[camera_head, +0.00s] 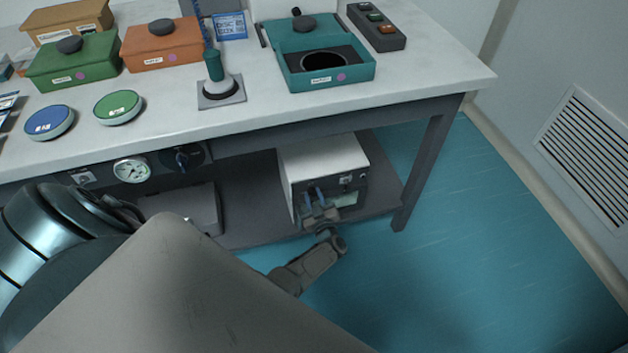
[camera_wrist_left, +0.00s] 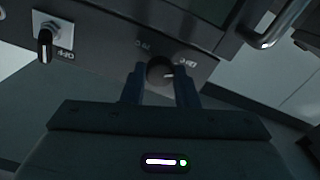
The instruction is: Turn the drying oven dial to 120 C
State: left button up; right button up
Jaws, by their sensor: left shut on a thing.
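The drying oven (camera_head: 322,158) is a white box with a dark front, standing on the shelf under the table. Its round black dial (camera_wrist_left: 160,72) shows in the left wrist view, with a short white mark pointing to the right of the picture. My left gripper (camera_head: 314,196) is at the lower left of the oven front. In the left wrist view its two blue fingers (camera_wrist_left: 159,86) stand on either side of the dial and are shut on it. The dial is hidden by the gripper in the head view. The small labels above the dial are too blurred to read surely. My right gripper is in neither view.
A switch (camera_wrist_left: 45,45) sits left of the dial, and a metal handle (camera_wrist_left: 277,22) is at upper right. The table leg (camera_head: 424,165) stands right of the oven. A teal box (camera_head: 325,76) is on the table above. The floor (camera_head: 480,240) at right is clear.

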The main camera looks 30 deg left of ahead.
pick_arm(q)
jog(key=o, duration=1)
jog(key=shift+d, duration=0.1)
jog(key=shift+s+d, duration=0.25)
jog(key=shift+d, duration=0.05)
jog(key=v, duration=1)
jog(key=shift+p, duration=0.45)
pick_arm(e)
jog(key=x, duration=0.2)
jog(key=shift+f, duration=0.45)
pick_arm(q)
jog(key=shift+a, duration=0.1)
